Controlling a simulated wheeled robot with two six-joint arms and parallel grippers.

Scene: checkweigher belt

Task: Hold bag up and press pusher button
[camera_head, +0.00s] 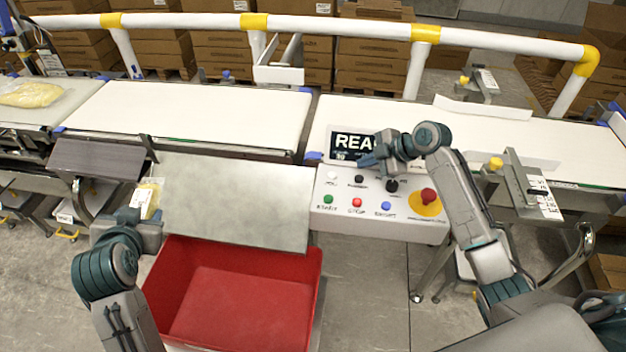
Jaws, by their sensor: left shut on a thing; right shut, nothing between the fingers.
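My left gripper (138,213) is shut on a small yellowish bag with a white label (150,194), held upright at the left edge of the metal chute plate; the gripper hides its lower part. The white control panel (340,220) carries white (332,175) and black (358,179) buttons, another black one (391,186), and green, red and blue buttons in front. Their labels are too small to read surely, so I cannot tell the pusher button by name. My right gripper (368,162) is shut and empty, above the panel's back edge near the black buttons, partly covering the display.
A red bin (314,268) stands below the metal plate (240,200). A red emergency stop (428,196) sits at the panel's right. Another yellow bag (30,94) lies on the left belt. The middle belt (200,110) is clear. A white-yellow rail (340,26) runs behind.

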